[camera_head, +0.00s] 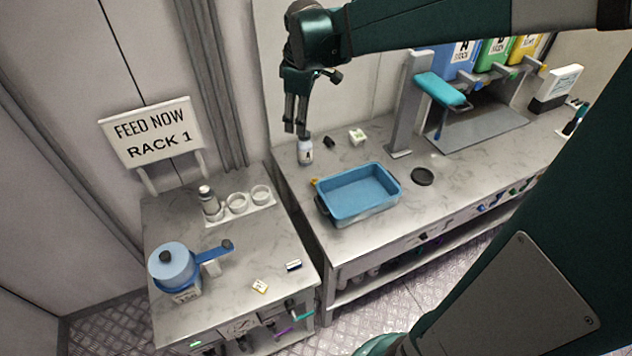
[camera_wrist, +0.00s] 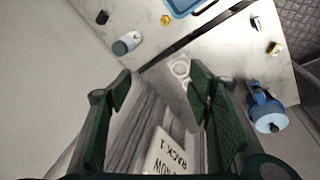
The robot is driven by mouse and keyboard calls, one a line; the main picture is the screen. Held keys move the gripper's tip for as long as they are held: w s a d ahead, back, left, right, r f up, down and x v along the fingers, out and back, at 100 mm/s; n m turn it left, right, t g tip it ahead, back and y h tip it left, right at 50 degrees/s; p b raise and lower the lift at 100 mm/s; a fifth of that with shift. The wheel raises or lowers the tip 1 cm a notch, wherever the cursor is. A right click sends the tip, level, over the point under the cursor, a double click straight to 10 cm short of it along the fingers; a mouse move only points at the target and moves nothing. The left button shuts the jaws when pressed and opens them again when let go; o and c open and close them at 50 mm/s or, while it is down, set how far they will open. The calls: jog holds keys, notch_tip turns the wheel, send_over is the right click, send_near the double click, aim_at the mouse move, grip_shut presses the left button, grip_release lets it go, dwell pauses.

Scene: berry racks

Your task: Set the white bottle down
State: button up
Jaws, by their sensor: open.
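The white bottle (camera_head: 306,154) stands upright on the right-hand counter, near its left back edge, with a dark mark on its label. It also shows in the wrist view (camera_wrist: 127,43), beyond the left fingertip and outside the gap between the fingers. My gripper (camera_head: 297,131) points down and shows just above the bottle in the head view. In the wrist view the fingers of my gripper (camera_wrist: 160,72) are spread wide with nothing between them. The exact height gap to the bottle is hard to tell.
A gap separates the tables.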

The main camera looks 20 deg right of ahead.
jog(key=s+a+m+t, duration=0.1)
jog(key=s+a+m, duration=0.1)
jog(key=s, duration=0.6)
jog(key=s+a+m+t, duration=0.1)
jog(key=s+a+m, duration=0.1)
jog(key=s+m, duration=0.3)
jog(key=s+a+m+t, duration=0.2)
jog(key=s+a+m, duration=0.1)
jog(key=s, duration=1)
jog(key=shift+r, duration=0.15)
